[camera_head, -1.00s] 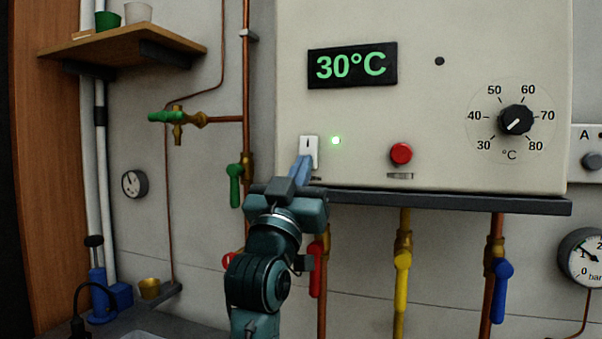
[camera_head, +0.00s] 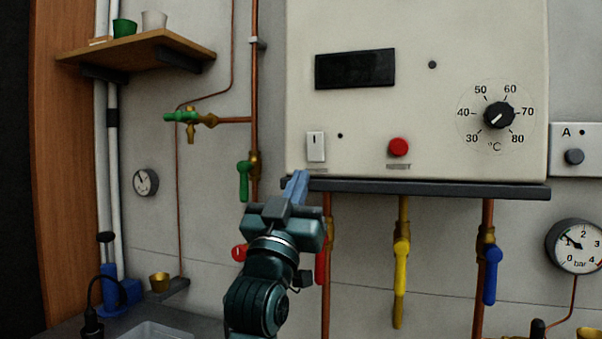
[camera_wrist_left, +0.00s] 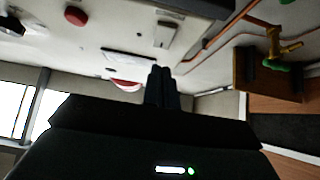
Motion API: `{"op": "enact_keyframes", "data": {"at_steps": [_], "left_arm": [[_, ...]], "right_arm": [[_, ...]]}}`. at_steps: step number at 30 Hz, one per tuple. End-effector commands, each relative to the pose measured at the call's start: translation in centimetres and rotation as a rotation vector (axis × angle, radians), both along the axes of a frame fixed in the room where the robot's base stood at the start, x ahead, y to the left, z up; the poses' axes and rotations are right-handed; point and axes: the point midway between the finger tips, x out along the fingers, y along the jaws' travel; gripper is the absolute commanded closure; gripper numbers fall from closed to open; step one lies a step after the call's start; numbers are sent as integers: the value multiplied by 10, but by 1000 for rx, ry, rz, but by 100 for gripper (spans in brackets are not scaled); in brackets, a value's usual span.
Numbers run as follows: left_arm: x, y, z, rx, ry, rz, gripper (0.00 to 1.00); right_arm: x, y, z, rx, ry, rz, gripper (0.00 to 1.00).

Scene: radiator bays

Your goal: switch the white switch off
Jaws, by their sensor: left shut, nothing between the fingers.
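The white switch (camera_head: 316,146) is on the lower left of the boiler's front panel (camera_head: 450,140). The small lamp (camera_head: 340,135) beside it is dark, and the display (camera_head: 355,69) above is blank. My left gripper (camera_head: 297,183) is shut and empty. It is just below and left of the switch, apart from it, near the panel's lower ledge. In the left wrist view the shut fingers (camera_wrist_left: 161,88) point toward the panel, and the switch (camera_wrist_left: 166,34) shows above them. My right gripper is not in view.
A red reset button (camera_head: 398,147) and a temperature dial (camera_head: 499,115) are right of the switch. The dark ledge (camera_head: 430,188) runs under the panel. Pipes with red, yellow (camera_head: 401,255) and blue (camera_head: 492,262) handles hang below. A wooden shelf (camera_head: 140,50) is at upper left.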

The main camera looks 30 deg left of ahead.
Motion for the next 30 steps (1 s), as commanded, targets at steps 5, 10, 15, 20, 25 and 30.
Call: {"op": "enact_keyframes", "data": {"at_steps": [5,10,15,20,25,30], "left_arm": [[-21,-5,-36,-1,3,0,100],[-34,-8,-50,1,1,1,100],[-37,-9,-54,1,0,1,100],[-38,-9,-54,1,0,1,100],[-37,-9,-54,1,0,1,100],[-37,-9,-54,0,2,1,100]], "right_arm": [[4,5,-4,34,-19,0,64],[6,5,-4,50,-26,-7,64],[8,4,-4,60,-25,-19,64],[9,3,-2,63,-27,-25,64],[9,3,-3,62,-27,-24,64],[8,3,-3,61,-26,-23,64]]}}
